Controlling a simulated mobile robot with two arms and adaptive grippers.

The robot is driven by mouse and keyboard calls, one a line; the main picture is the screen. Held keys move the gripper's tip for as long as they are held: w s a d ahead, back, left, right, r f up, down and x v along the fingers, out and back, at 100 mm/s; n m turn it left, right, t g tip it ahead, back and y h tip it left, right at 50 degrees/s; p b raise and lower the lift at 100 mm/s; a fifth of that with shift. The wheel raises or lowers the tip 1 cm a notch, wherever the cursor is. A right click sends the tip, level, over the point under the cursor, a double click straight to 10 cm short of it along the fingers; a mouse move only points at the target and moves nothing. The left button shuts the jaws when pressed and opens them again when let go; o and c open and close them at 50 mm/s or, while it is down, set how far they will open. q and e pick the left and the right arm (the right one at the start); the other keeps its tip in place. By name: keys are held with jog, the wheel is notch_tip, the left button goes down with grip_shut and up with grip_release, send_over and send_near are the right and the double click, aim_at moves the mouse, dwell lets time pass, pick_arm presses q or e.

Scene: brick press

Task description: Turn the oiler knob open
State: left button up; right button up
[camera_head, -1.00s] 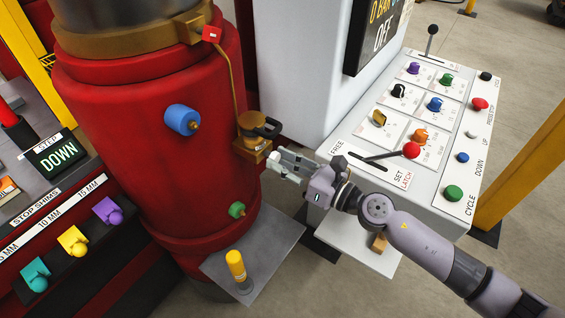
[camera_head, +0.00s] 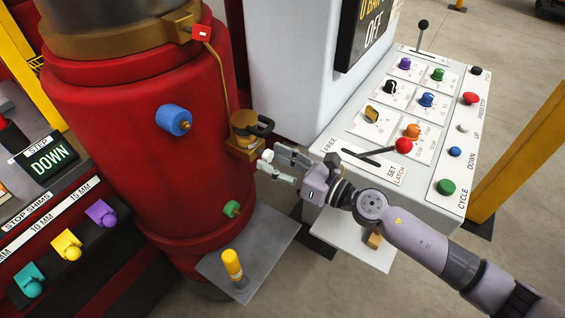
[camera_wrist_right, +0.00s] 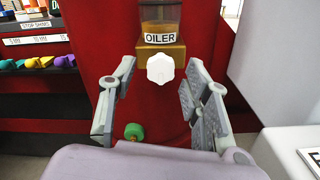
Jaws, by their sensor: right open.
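The oiler (camera_head: 244,124) is a brass-coloured block with a small reservoir on the red press column. In the right wrist view the oiler (camera_wrist_right: 160,38) carries an "OILER" label. Its white lobed knob (camera_wrist_right: 160,69) sits on the front, just below the label. The knob also shows in the head view (camera_head: 267,156), close to the fingertips. My right gripper (camera_head: 272,160) is open, its fingers pointing at the knob. In the right wrist view the gripper (camera_wrist_right: 158,75) has one finger on each side of the knob, with gaps visible. My left gripper is not in view.
A control panel (camera_head: 391,163) with a red-tipped lever (camera_head: 403,146) stands right of my right gripper. A green knob (camera_head: 232,208) is lower on the column. A grey plate (camera_head: 262,238) with a yellow-topped post (camera_head: 232,264) lies below.

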jog(key=v, duration=1.2)
dwell(0.3)
